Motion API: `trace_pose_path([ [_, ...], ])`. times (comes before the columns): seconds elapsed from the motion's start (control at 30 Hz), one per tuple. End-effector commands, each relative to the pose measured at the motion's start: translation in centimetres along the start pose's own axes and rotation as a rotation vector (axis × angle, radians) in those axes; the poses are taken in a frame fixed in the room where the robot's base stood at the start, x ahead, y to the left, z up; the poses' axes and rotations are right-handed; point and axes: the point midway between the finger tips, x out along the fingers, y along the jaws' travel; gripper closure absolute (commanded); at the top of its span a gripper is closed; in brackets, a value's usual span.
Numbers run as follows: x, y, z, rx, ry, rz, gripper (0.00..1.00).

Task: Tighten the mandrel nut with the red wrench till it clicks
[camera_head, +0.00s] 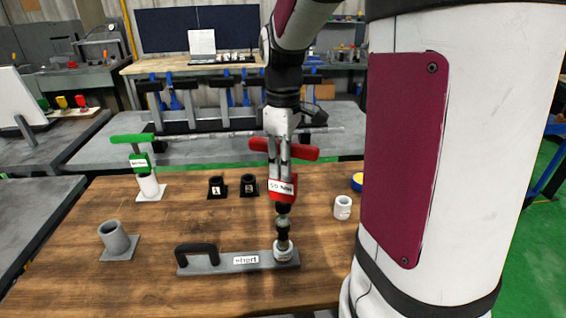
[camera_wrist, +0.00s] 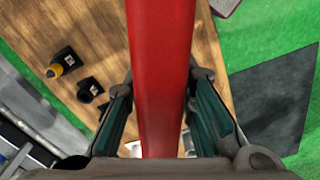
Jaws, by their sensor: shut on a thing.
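The red wrench (camera_head: 284,187) has a T-handle and a "50 Nm" label. It stands nearly upright over the right end of the grey fixture marked "short" (camera_head: 222,264). My gripper (camera_head: 282,158) is shut on the wrench from above; its red handle also runs between the fingers in the wrist view (camera_wrist: 165,70). A dark socket end on the wrench's shaft reaches down to the mandrel (camera_head: 283,249), a pale round part on the fixture. The nut itself is too small or hidden to make out, so I cannot tell whether the socket is fully seated.
A green wrench (camera_head: 148,184) stands in a white holder at the left. Black holders "1" (camera_head: 217,190) and "2" (camera_head: 249,188) stand behind the fixture. An empty grey tube holder (camera_head: 116,240) is front left, a white cup (camera_head: 342,208) right.

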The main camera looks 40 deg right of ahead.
Motion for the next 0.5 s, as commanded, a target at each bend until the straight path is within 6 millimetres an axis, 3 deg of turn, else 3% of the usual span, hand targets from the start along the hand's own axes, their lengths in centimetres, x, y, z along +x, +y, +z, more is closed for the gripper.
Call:
trace_pose_path([
  [0.5, 1.2, 0.0, 0.0, 0.0, 0.001, 0.001, 1.0],
])
